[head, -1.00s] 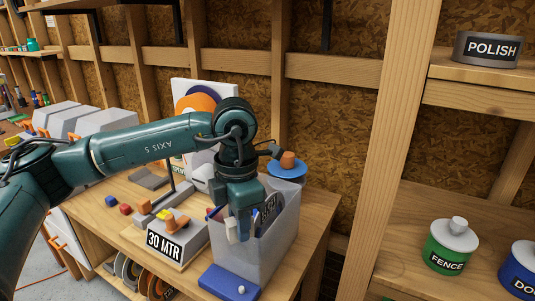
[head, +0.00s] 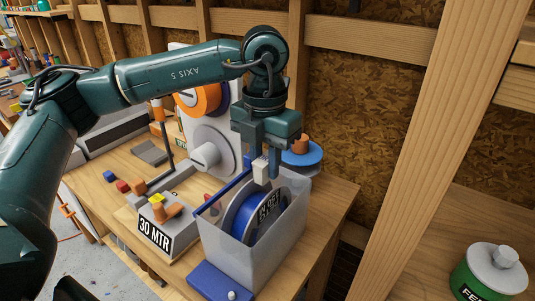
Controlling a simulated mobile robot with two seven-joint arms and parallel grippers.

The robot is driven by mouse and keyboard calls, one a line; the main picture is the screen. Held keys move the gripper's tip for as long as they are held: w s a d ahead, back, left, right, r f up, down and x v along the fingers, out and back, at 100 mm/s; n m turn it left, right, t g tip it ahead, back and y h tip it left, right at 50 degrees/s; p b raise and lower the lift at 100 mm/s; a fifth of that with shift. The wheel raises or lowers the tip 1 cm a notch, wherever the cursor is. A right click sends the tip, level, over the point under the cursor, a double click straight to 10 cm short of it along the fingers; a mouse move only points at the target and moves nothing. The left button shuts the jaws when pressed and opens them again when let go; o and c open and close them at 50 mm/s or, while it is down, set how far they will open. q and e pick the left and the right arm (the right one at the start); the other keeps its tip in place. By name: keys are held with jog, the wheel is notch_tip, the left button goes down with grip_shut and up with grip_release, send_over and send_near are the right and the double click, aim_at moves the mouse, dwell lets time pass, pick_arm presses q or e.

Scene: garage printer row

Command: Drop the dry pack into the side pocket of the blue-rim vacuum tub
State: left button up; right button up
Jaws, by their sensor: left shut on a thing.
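My left gripper (head: 263,160) is shut on a small white pack, the dry pack (head: 261,173), and points down. The side pocket is not clearly visible. My right gripper is not in view.
A blue flat piece (head: 216,281) with a white knob lies at the tub's front. A "30 MTR" box (head: 155,236) stands left of the tub. Behind are a blue disc with an orange piece (head: 301,146) and a spool panel (head: 208,150). A wooden post (head: 445,140) rises at right.

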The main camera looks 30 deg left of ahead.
aim_at(266, 178)
pick_arm(q)
notch_tip(266, 178, down, 4)
jog(key=shift+r+b, duration=0.2)
jog(key=shift+b, duration=0.6)
jog(key=shift+f, duration=0.25)
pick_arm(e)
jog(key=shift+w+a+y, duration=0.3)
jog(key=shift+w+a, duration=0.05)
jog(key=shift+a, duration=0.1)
pick_arm(q)
jog(key=o, duration=1)
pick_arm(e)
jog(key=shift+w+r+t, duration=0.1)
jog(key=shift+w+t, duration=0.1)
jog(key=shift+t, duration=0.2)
pick_arm(q)
jog(key=shift+o, duration=0.2)
